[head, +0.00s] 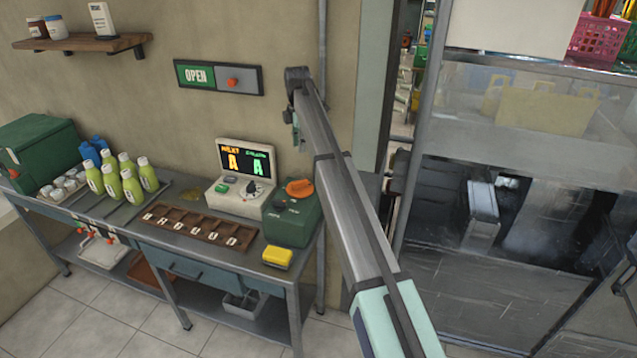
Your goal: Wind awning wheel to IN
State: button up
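An orange wheel-like knob (299,188) sits on top of a dark green box (292,222) at the right end of the workbench. It may be the awning wheel; the small markings on the box are too small to read. A short part hangs just below that joint. I cannot make out gripper fingers. Nothing is seen touching the orange knob.
The metal workbench (182,238) holds a display console (240,180), a brown compartment tray (200,228), a yellow block (277,257) and several green bottles (131,186). An OPEN sign (218,77) hangs on the wall. A glass-fronted counter stands right. Tiled floor in front is clear.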

aim_at(300, 181)
jog(key=f+p, duration=0.2)
jog(key=f, duration=0.3)
jog(key=f+p, duration=0.2)
jog(key=f, duration=0.3)
jog(key=w+f+p, duration=0.1)
jog(key=f, duration=0.5)
jog(key=shift+a+f+p, duration=0.1)
jog(key=shift+a+p, duration=0.1)
jog(key=shift+p, duration=0.2)
grip_shut()
